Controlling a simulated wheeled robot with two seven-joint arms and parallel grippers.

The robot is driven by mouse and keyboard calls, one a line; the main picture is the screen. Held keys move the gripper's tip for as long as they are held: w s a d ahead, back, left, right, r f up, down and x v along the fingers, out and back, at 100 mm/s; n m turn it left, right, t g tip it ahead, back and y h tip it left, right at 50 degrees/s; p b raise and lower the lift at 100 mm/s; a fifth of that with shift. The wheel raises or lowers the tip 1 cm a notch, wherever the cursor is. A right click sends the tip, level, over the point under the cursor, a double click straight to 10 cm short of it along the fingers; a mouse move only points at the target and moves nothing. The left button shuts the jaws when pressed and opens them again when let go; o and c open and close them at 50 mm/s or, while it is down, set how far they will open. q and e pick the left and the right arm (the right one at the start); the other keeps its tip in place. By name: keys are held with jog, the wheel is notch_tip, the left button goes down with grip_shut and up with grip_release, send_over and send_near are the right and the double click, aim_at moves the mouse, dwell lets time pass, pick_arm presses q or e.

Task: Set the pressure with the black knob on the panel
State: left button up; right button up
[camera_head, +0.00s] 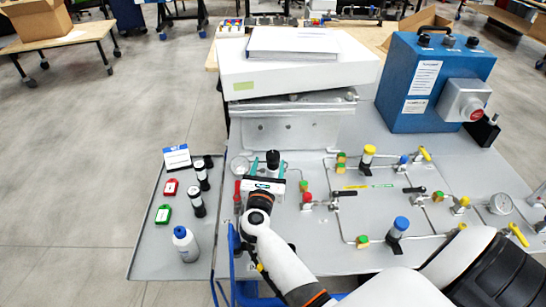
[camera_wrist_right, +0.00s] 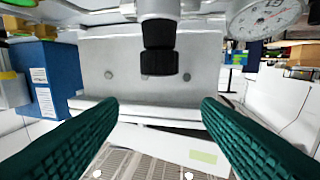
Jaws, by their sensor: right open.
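The black knob (camera_head: 272,158) stands on a silver fitting at the upper left of the grey panel (camera_head: 330,225). It shows large in the right wrist view (camera_wrist_right: 159,55), at upper middle. My right gripper (camera_head: 268,164) is open, with its teal fingers at either side of the knob in the head view. In the right wrist view its ridged fingertips (camera_wrist_right: 159,102) are wide apart, with the knob between them sideways but higher in the picture. No contact with the knob shows. A pressure gauge (camera_head: 239,165) is beside the knob; its dial shows in part in the wrist view (camera_wrist_right: 265,14). My left gripper is not in view.
A red-handled valve (camera_head: 238,192) stands close left of my right gripper. Several pipes and coloured valves fill the panel's right side. A white device (camera_head: 295,72) rises behind the knob, with a blue box (camera_head: 435,80) to its right. Bottles stand on the left tray (camera_head: 150,245).

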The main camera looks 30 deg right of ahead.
aim_at(272, 162)
jog(key=f, duration=0.3)
jog(key=shift+w+d+f, duration=0.2)
jog(key=shift+d+f, duration=0.05)
jog(key=shift+f, duration=0.15)
jog(key=p+x, duration=0.1)
jog(key=x, duration=0.5)
jog(key=shift+r, duration=0.15)
jog(key=shift+w+d, duration=0.4)
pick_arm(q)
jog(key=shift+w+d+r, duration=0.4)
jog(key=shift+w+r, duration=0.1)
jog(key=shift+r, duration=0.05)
